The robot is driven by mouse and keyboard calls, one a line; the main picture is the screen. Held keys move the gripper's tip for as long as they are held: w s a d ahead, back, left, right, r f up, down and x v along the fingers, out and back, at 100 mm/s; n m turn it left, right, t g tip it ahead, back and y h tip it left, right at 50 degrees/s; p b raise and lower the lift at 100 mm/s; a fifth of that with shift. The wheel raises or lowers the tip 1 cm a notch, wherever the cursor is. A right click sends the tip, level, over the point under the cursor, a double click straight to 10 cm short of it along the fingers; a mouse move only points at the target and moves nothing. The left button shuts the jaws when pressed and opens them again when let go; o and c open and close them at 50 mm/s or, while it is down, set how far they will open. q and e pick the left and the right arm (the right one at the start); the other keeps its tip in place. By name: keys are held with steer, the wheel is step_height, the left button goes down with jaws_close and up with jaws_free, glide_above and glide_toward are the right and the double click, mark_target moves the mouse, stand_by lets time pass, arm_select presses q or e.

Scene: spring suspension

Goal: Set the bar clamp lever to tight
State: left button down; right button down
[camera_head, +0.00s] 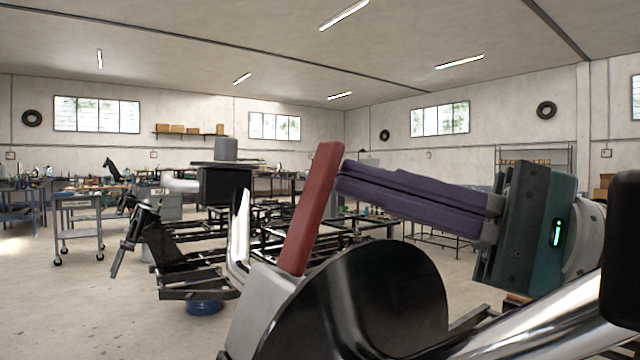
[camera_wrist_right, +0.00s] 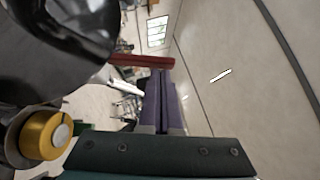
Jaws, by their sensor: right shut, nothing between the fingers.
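A long red lever (camera_head: 312,210) stands up from a grey metal block (camera_head: 262,305) in the head view, tilted a little with its top to the right. I take it for the bar clamp lever. My right gripper (camera_head: 343,180), with purple fingers and a teal body, comes in from the right. Its fingers are shut with nothing between them. Their tips are at the lever's right side, close to its upper part; I cannot tell whether they touch. In the right wrist view the red lever (camera_wrist_right: 140,60) lies across just beyond the fingertips. My left gripper is not in view.
A large rounded black part (camera_head: 375,300) stands right of the grey block, below my right gripper. A bent shiny metal piece (camera_head: 238,230) is left of the lever. A black tubular frame (camera_head: 195,265) lies behind. A wheeled cart (camera_head: 78,215) stands far left on open floor.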

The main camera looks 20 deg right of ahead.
mark_target(334, 162)
stand_by(0.3)
steer(key=a+r+n+g+h+p, duration=0.1)
steer(key=n+p, duration=0.1)
steer(key=a+r+n+g+h+p, duration=0.1)
steer(key=p, duration=0.2)
steer(key=shift+s+r+n, duration=0.25)
steer(key=shift+s+n, duration=0.15)
steer(key=shift+a+f+n+h+p, duration=0.2)
steer(key=shift+n+h+p, duration=0.2)
steer(key=shift+h, duration=0.2)
steer(key=shift+f, duration=0.15)
